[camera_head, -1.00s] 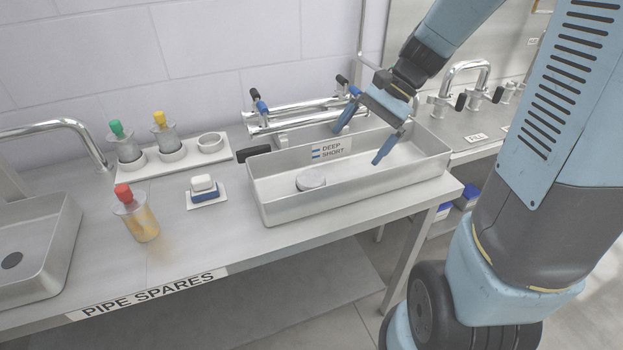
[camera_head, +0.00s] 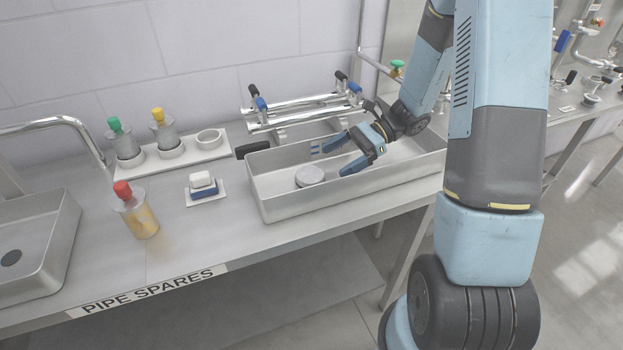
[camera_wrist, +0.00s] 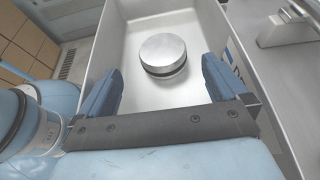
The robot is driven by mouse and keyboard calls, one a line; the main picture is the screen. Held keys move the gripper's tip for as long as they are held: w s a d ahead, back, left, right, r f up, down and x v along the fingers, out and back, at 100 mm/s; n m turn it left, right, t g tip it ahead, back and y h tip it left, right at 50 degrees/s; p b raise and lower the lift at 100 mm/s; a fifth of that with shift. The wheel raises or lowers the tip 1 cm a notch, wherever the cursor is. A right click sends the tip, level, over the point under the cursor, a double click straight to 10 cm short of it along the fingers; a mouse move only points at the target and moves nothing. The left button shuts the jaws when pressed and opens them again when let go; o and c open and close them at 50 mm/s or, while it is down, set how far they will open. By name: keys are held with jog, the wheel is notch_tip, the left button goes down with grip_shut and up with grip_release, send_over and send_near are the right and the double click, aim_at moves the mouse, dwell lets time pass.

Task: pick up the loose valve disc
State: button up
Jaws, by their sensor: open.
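The loose valve disc (camera_head: 310,176) is a short round metal piece lying flat on the floor of the metal tray (camera_head: 330,202), towards its left end. In the wrist view the disc (camera_wrist: 163,53) shows a dark band round its lower side and lies beyond the fingertips, roughly centred between them. My gripper (camera_head: 332,159) is open and empty, to the right of the disc and low over the tray. Its two blue fingers (camera_wrist: 160,80) point towards the disc and are apart from it.
A black handle (camera_head: 253,149) sticks out at the tray's left. A sponge (camera_head: 202,186), a red-capped bottle (camera_head: 137,210) and a rack with capped bottles (camera_head: 187,157) stand left. The tray walls surround the disc.

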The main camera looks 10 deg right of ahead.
aim_at(312, 173)
jog(key=shift+w+x, duration=0.2)
jog(key=shift+x, duration=3.5)
jog(key=shift+f, duration=0.1)
jog(key=c, duration=1.3)
jog(key=shift+c, duration=0.3)
